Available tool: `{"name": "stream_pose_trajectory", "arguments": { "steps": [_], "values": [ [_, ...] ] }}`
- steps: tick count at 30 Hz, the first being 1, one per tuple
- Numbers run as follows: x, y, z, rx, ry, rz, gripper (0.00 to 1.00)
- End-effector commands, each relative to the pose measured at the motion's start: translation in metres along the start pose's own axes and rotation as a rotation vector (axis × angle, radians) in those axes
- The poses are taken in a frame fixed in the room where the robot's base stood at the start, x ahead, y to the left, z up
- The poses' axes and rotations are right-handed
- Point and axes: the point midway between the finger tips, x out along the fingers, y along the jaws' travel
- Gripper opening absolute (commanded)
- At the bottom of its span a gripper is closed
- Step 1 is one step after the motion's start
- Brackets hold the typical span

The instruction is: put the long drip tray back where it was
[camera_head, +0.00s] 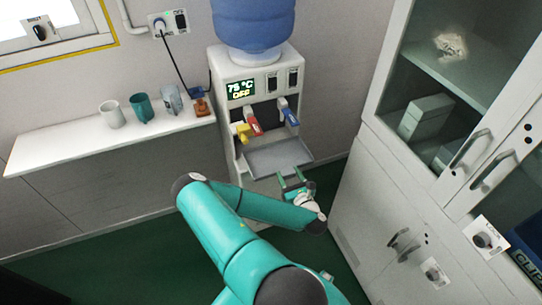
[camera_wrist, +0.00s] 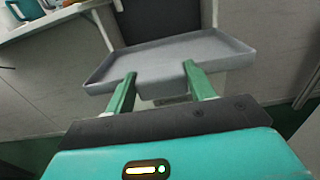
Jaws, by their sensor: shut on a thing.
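The long drip tray (camera_head: 278,156) is grey, shallow and wide, with a raised rim. It is at the lower front of the water dispenser (camera_head: 228,62), below the taps, and looks roughly level. In the wrist view the tray (camera_wrist: 165,58) spans the picture in front of the dispenser's dark recess. My gripper (camera_head: 291,181) is at the tray's near edge. In the wrist view my gripper (camera_wrist: 160,74) has its green fingers on the tray's front part, shut on it. I cannot tell whether the tray's back edge touches the dispenser.
A yellow tap (camera_head: 243,132), a red tap (camera_head: 254,125) and a blue tap (camera_head: 288,115) hang above the tray. A white shelf (camera_head: 70,148) with several mugs stands at the left. A white cabinet (camera_head: 375,205) stands close on the right. Green floor shows below.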

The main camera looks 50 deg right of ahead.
Motion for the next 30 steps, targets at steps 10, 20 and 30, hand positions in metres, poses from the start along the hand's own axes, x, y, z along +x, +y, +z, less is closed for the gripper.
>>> {"name": "stream_pose_trajectory", "arguments": {
  "steps": [10,20,30],
  "values": [
    [0.088,0.001,0.001,0.000,-0.003,0.003,0.26],
    [0.155,0.001,-0.005,-0.002,0.002,0.003,0.26],
    [0.152,0.001,-0.044,0.000,0.003,0.001,0.26]
  ]
}}
